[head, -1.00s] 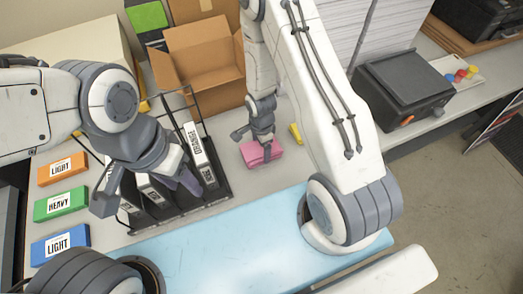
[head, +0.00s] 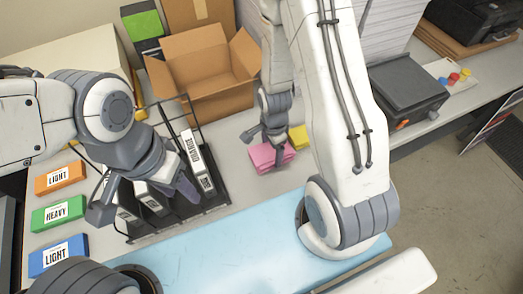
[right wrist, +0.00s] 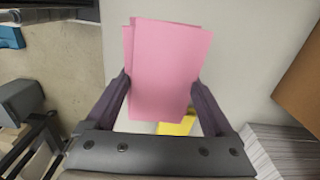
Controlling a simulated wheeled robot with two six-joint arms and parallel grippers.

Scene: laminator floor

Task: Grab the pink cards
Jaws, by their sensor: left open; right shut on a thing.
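The pink cards (head: 268,157) are a small stack on the grey table, just beyond the blue mat, in the head view. My right gripper (head: 263,148) is over them, with its fingers at their sides. In the right wrist view the pink cards (right wrist: 165,68) fill the space between the two fingers of my right gripper (right wrist: 160,90), which is shut on them. I cannot tell whether the stack is clear of the table. My left gripper (head: 140,205) is open and empty, in front of the black rack.
A yellow block (head: 299,138) is close behind the pink cards. The black rack (head: 217,203) holds several upright binders. Orange (head: 60,178), green (head: 59,213) and blue (head: 58,254) boxes line the left. An open cardboard box (head: 205,80) stands behind. The blue mat (head: 230,252) is clear in front.

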